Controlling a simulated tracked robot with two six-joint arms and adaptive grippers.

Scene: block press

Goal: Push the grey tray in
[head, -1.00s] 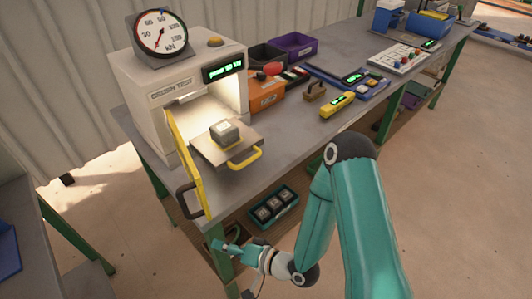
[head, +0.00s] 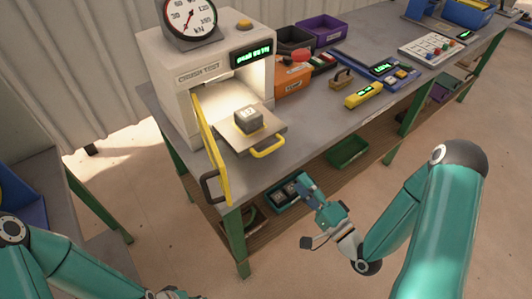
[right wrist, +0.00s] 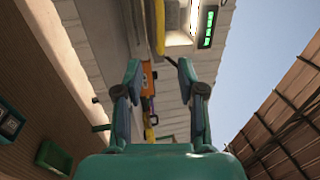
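The grey tray (head: 231,133) sticks out of the lit opening of the white press (head: 180,53), with a yellow handle (head: 268,148) at its front edge. A grey block (head: 248,119) stands on the tray. My right gripper (head: 303,184) is below and to the right of the handle in the head view, apart from it, in front of the lower shelf. The right wrist view shows its two fingers (right wrist: 159,72) spread with nothing between them. My left gripper (head: 172,293) only peeks in at the bottom edge of the head view; its fingers cannot be made out.
The press's yellow-edged door (head: 211,150) stands open left of the tray. An orange bin (head: 292,78), a yellow device (head: 363,95) and a wooden-handled item (head: 342,78) lie to the right on the bench. A green bin (head: 347,152) sits on the lower shelf.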

